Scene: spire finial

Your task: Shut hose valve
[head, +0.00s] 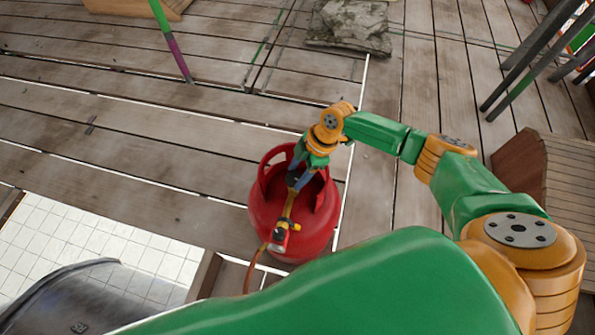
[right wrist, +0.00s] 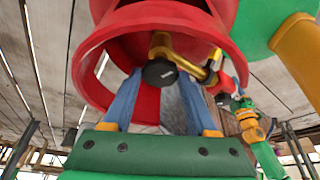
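A red gas cylinder (head: 318,228) with a raised collar stands upright on the deck in the head view. Its brass valve (head: 288,212) sits inside the collar, and an orange hose (head: 254,272) leads down from it. In the right wrist view the valve's black round knob (right wrist: 159,72) shows with brass (right wrist: 186,62) beside it. My right gripper (head: 297,176) reaches down into the collar.
The red collar (right wrist: 85,70) surrounds the right fingers closely. A grey rock-like block (head: 350,27) lies at the back. A wooden slatted piece (head: 550,175) is at the right. A tiled area (head: 105,240) and dark rounded object (head: 85,300) are at lower left.

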